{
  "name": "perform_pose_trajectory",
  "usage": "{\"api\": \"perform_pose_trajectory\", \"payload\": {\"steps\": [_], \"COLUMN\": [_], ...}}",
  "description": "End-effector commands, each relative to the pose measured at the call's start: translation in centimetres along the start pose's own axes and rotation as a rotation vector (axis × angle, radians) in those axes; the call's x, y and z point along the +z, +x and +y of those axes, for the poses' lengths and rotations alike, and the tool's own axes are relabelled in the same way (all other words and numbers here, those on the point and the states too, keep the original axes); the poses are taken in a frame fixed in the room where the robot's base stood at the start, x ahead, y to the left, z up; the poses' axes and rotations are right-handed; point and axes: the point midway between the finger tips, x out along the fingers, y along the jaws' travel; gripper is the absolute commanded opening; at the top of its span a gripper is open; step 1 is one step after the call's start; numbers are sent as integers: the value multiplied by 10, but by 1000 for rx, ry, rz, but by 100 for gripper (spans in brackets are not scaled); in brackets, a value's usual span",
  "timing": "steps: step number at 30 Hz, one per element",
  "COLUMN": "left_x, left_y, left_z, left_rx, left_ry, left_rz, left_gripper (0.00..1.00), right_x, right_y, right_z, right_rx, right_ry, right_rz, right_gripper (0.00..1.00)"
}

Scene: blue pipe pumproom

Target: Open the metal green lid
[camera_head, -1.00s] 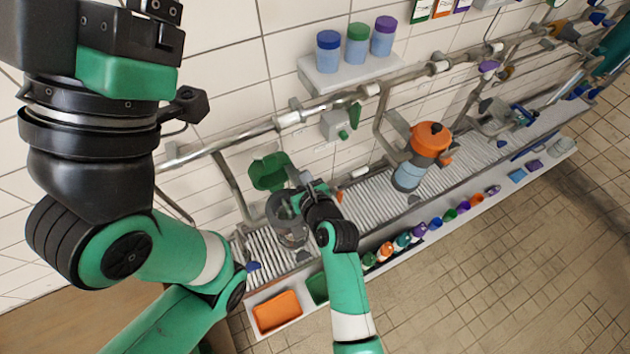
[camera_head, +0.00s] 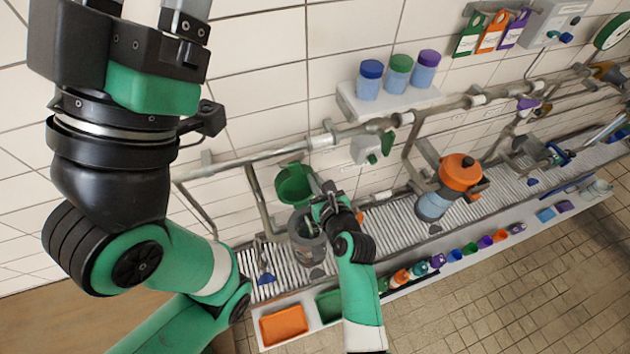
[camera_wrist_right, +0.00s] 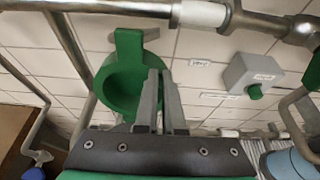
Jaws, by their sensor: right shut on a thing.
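The green lid (camera_head: 293,186) is a round, hollow green piece, tilted up above and behind a grey pot (camera_head: 303,230). The lid also shows in the right wrist view (camera_wrist_right: 118,88), with a tab at its top. My right gripper (camera_head: 322,189) is at the lid's right edge. In the right wrist view, its two fingers (camera_wrist_right: 160,92) are close together and overlap the lid's right rim, shut on it; the exact contact is partly hidden. My left gripper (camera_head: 150,8) is raised at the upper left, away from the lid. Its fingers look apart, with the tips cut off by the frame.
A wall pipe (camera_head: 350,131) runs behind the lid. A shelf (camera_head: 400,106) with several lidded jars is above it. An orange-topped container (camera_head: 460,172) stands to the right on the ribbed counter. Orange (camera_head: 284,325) and green trays (camera_head: 329,305) are in front.

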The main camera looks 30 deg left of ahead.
Motion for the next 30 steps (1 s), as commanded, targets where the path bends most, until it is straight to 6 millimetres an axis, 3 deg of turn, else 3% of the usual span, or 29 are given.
{"api": "perform_pose_trajectory", "payload": {"steps": [8, 12, 22, 30], "left_x": [-8, -23, -39, -40], "left_y": [9, 25, 42, 44], "left_z": [0, 0, 0, 0], "left_rx": [0, 0, 0, 0], "left_ry": [0, 0, 0, 0], "left_rz": [0, 0, 0, 0], "left_gripper": [70, 70, 70, 70], "right_x": [-2, 3, -1, -3], "right_y": [-10, -33, -95, -119], "right_z": [1, 1, 0, 0], "right_rx": [2, 1, -2, -1], "right_ry": [0, 1, 0, 1], "right_rz": [8, 7, 4, 4], "right_gripper": [0, 0, 0, 0]}}
